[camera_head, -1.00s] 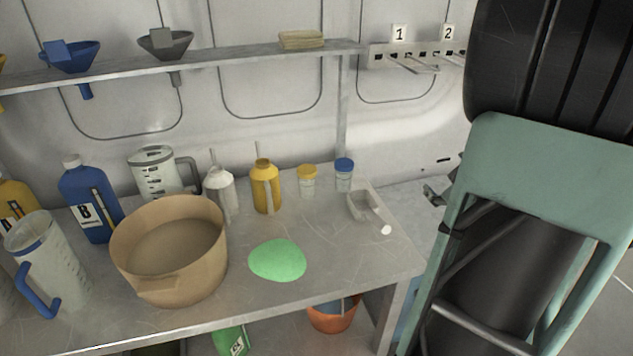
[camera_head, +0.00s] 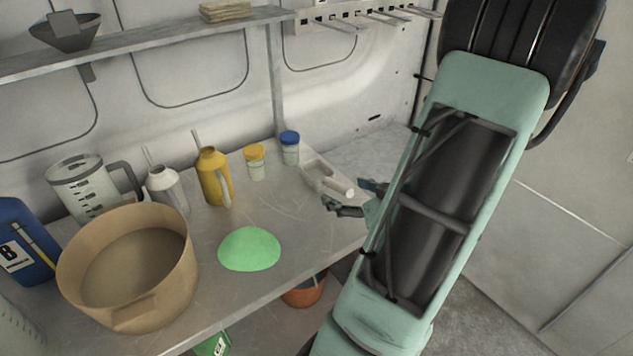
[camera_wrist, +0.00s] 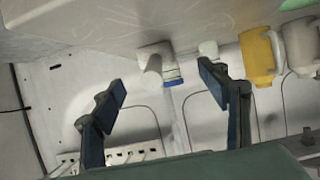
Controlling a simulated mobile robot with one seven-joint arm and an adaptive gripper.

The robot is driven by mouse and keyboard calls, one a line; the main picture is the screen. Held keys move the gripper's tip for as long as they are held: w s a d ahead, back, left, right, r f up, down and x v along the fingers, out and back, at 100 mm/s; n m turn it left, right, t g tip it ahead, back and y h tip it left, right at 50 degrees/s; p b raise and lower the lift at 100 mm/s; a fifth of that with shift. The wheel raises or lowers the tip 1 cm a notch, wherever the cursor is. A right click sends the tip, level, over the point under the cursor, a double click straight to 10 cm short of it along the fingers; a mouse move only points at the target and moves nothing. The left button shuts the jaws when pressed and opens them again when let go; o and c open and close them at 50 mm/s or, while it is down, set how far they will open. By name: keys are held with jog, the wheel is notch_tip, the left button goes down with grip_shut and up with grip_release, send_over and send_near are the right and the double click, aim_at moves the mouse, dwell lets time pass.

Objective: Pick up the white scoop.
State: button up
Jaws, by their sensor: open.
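The white scoop (camera_head: 325,176) lies at the right end of the metal workbench (camera_head: 290,235), its pale round handle end toward my gripper. My gripper (camera_head: 346,195) is open and empty, close to the handle end at the bench's right edge. I cannot tell whether it touches the scoop. In the wrist view the bench appears upside down, and my open gripper (camera_wrist: 160,79) has its two dark fingers apart. The pale scoop (camera_wrist: 151,58) shows between them, foreshortened and overlapping the blue-lidded jar (camera_wrist: 172,76).
Left of the scoop stand a blue-capped jar (camera_head: 290,148), a yellow-capped jar (camera_head: 255,162) and a yellow oil can (camera_head: 213,178). A green mound (camera_head: 249,249) and a large tan tub (camera_head: 130,268) are nearer. A hook rack (camera_head: 350,18) hangs above.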

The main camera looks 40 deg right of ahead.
aim_at(326, 179)
jog(key=x, duration=0.5)
jog(key=shift+w, duration=0.15)
jog(key=shift+d+r+b+x, duration=0.1)
jog(key=shift+d+x, duration=0.05)
jog(key=shift+x, duration=0.75)
jog(key=shift+d+r+b+x, duration=0.1)
jog(key=shift+d+x, duration=0.1)
jog(key=shift+x, duration=0.75)
jog(key=shift+d+r+b+x, duration=0.1)
jog(key=shift+d+x, duration=0.05)
jog(key=shift+x, duration=0.75)
jog(key=shift+c, duration=0.3)
jog(key=c, duration=1.2)
jog(key=shift+r, duration=0.1)
